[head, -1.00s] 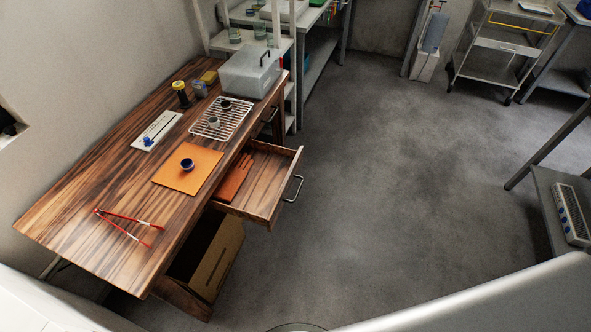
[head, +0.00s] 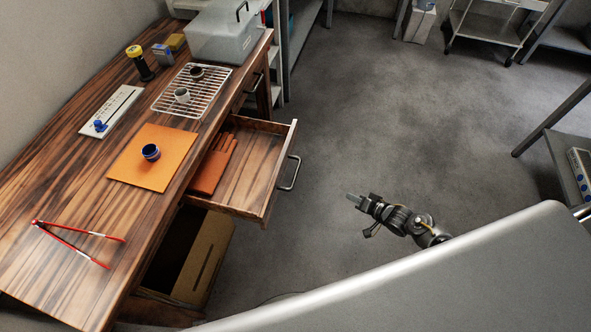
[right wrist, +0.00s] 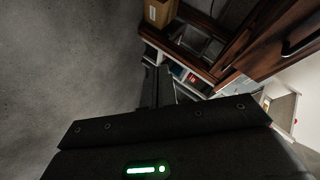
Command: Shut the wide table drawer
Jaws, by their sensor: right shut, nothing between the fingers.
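The wide table drawer (head: 270,182) stands pulled out from the front of the wooden table (head: 60,170). It has a dark bar handle (head: 290,173) on its front, and brown gloves (head: 213,165) lie inside it. My right gripper (head: 352,197) is shut and empty over the floor, to the right of the drawer and apart from the handle. In the right wrist view, a dark handle (right wrist: 300,45) on a wooden front shows at the upper right; I cannot tell which drawer it belongs to. My left gripper is not in view.
On the table are red tongs (head: 75,240), an orange mat (head: 125,172) with a blue cup, a wire rack (head: 165,100) and a clear box (head: 220,38). A cardboard box (head: 210,255) stands below the drawer. Open floor (head: 380,110) lies right of the table.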

